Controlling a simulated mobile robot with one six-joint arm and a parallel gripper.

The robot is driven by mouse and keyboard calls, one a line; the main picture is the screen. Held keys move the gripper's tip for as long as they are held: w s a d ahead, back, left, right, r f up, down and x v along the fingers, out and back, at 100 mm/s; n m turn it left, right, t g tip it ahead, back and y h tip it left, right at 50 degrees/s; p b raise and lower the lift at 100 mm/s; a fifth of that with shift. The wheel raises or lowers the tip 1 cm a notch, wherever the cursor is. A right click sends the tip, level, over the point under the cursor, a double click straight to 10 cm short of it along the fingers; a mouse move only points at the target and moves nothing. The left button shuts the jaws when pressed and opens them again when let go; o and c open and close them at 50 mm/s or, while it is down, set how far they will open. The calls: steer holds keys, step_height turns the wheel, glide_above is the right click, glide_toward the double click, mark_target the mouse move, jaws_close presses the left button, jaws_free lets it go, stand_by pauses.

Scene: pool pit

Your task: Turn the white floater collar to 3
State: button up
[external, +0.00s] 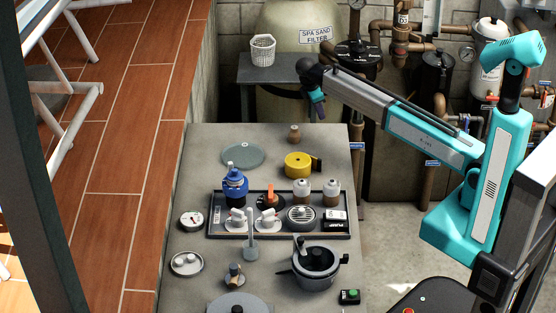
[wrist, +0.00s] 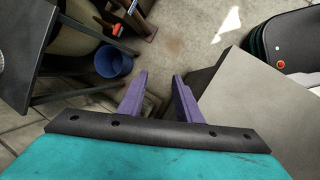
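My gripper (external: 318,108) hangs in the air beyond the far edge of the grey worktop, above and away from everything on it. In the wrist view my gripper (wrist: 157,88) has its two purple fingers apart with nothing between them. A small round white piece (external: 191,220) with dark marks and a touch of red lies on the worktop left of the black tray. A blue stepped floater-like piece (external: 235,184) stands upright at the tray's back left. I cannot tell for certain which piece bears the white floater collar, and no number is readable. The wrist view shows none of these.
The black tray (external: 288,236) also holds white-handled valves (external: 236,221), an orange knob (external: 270,197), white-topped bottles (external: 302,188) and a round grille (external: 301,216). A yellow piece (external: 298,164) stands behind it, a grey pot (external: 316,266) in front. A side table (external: 268,68) is near my gripper.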

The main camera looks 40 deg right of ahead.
steer(key=a+r+n, duration=0.1)
steer(key=a+r, duration=0.1)
steer(key=a, duration=0.3)
steer(key=w+a+r+n+y, duration=0.1)
steer(key=a+r+n, duration=0.1)
steer(key=a, duration=0.4)
steer(key=a+r+n+p, duration=0.1)
steer(key=a+r+n, duration=0.1)
steer(key=a, duration=0.4)
steer(key=shift+w+r+y, duration=0.2)
steer(key=shift+r+y, duration=0.1)
steer(key=shift+r, duration=0.25)
steer(key=s+a+r+n+p, duration=0.15)
steer(key=a+r+n, duration=0.3)
steer(key=a, duration=0.75)
step_height(320, 180, up, 14)
steer(key=n+y+p, duration=0.1)
steer(key=n+y, duration=0.2)
steer(key=n, duration=0.6)
glide_above(230, 162)
steer(key=shift+s+g, duration=0.1)
steer(key=shift+g, duration=0.2)
steer(key=shift+f+p, duration=2.25)
steer(key=shift+f, duration=4.6)
steer(key=shift+c, duration=0.4)
jaws_close()
